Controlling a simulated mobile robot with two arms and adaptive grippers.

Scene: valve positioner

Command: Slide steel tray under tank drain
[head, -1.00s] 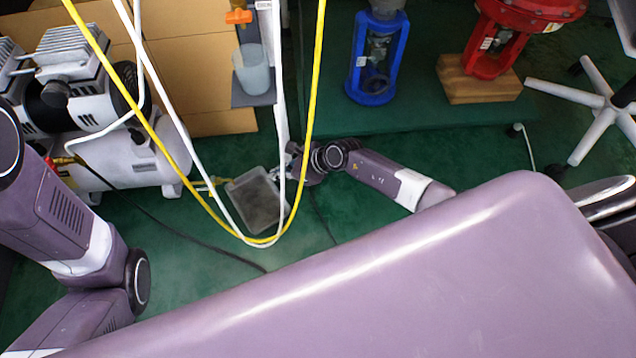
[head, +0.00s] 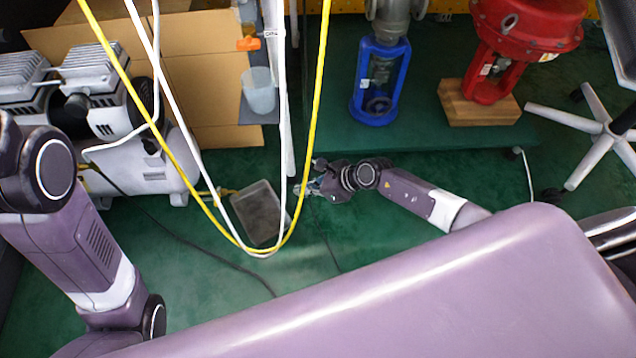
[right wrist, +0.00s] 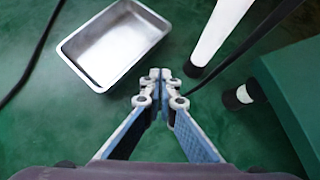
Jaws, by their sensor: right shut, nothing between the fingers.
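The shallow rectangular steel tray (head: 258,214) lies on the green floor, right of the white compressor tank (head: 150,165). A yellowish drain fitting (head: 216,192) reaches from the tank to near the tray's upper-left corner. I cannot tell whether its end is over the tray. My right gripper (head: 302,190) is just right of the tray, apart from it. In the right wrist view the tray (right wrist: 115,45) is empty, ahead and left of the fingertips (right wrist: 160,82), which are together with nothing between them. My left arm is at the left; its gripper is out of view.
Yellow and white hoses (head: 322,100) hang in front of the tray. A dark cable crosses the floor. A white post (right wrist: 216,35) stands near the right fingers, with a raised green platform (right wrist: 295,85) to the right. Blue (head: 380,85) and red valve stands are farther back.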

